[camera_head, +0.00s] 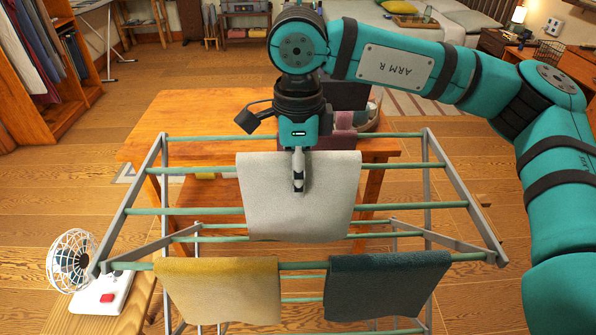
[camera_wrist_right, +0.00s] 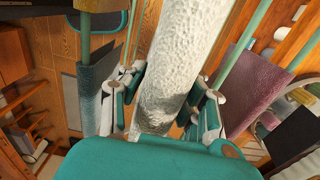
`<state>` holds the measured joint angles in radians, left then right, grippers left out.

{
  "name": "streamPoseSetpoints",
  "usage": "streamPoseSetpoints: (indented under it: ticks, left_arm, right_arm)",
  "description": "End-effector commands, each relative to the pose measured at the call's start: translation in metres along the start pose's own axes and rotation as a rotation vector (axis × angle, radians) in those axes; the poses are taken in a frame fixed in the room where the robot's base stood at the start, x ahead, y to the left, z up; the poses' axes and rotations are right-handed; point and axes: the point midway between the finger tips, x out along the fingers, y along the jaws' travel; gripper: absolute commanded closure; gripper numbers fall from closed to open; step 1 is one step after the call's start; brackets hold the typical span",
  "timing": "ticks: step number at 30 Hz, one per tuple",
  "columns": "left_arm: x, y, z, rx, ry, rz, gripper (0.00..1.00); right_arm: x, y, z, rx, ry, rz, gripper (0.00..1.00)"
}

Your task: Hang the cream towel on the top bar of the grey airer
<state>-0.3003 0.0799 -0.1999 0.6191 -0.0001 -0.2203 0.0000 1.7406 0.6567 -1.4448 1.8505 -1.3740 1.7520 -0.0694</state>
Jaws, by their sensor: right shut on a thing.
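The cream towel (camera_head: 300,210) is spread above the middle of the grey airer (camera_head: 463,190) in the head view, covering parts of its green bars. I cannot tell whether it touches a bar. My right gripper (camera_head: 298,185) points down and is shut on the towel's middle. In the right wrist view the towel (camera_wrist_right: 172,65) runs as a thick fold between the fingers. A yellow towel (camera_head: 223,290) and a dark green towel (camera_head: 385,285) hang on the airer's front bar (camera_head: 303,265). My left gripper is out of view.
A wooden table (camera_head: 190,115) stands behind the airer, with mauve cloth (camera_head: 343,122) on it. A white fan (camera_head: 72,262) stands at the left front beside the airer. The green bars have free stretches left and right of the cream towel.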

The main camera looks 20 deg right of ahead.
Motion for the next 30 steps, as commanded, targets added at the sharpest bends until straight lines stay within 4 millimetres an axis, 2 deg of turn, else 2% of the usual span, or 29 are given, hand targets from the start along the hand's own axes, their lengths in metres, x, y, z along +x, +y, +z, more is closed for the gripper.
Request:
streamPoseSetpoints:
  ticks: [1,30]
  left_arm:
    - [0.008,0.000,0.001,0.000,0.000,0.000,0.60]
    - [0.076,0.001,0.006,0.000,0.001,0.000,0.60]
  right_arm:
    - [0.008,0.000,0.000,0.000,0.000,0.000,1.00]
    - [0.086,0.000,0.000,-0.001,0.001,0.000,1.00]
